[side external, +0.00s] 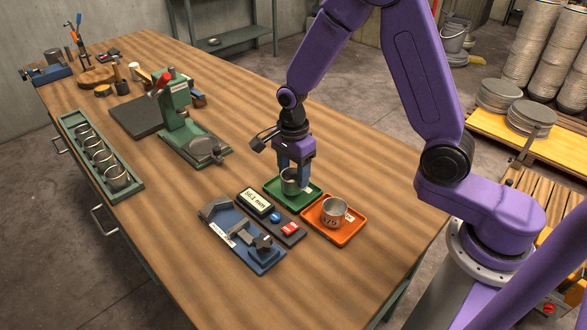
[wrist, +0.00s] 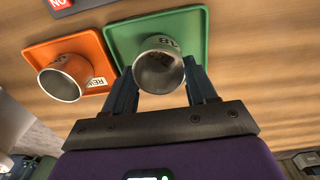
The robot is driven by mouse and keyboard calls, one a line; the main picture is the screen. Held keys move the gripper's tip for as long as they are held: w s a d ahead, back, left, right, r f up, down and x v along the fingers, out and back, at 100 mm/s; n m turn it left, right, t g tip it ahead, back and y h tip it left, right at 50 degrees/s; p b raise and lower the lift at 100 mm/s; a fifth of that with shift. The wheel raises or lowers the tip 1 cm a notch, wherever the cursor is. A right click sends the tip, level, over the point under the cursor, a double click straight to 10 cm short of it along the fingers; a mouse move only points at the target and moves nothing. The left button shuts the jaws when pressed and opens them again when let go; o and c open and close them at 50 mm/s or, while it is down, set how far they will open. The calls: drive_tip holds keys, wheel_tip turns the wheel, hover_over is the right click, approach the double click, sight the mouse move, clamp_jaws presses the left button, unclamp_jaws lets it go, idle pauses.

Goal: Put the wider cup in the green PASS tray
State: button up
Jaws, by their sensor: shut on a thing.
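A metal cup (side external: 289,184) is between the fingers of my gripper (side external: 294,172), over the green tray (side external: 312,188). My gripper is shut on it. In the wrist view the cup (wrist: 158,67) shows its open mouth and a dark printed mark, in front of the green tray (wrist: 196,30). I cannot tell whether its base touches the tray. A second metal cup (side external: 334,211), with a printed mark, stands in the orange tray (side external: 313,214). It also shows in the wrist view (wrist: 62,80). I cannot tell surely which cup is wider.
A gauge with a display (side external: 257,202) and red and blue buttons sits left of the trays. A blue measuring fixture (side external: 244,243) stands in front. A green rack (side external: 97,160) holds several cups. A green press (side external: 186,130) stands further back. The wooden table's front is clear.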

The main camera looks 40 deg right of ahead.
drive_tip(key=shift+f, duration=0.3)
idle(0.4)
drive_tip(key=o, duration=1.2)
wheel_tip(320, 180, up, 8)
idle(0.9)
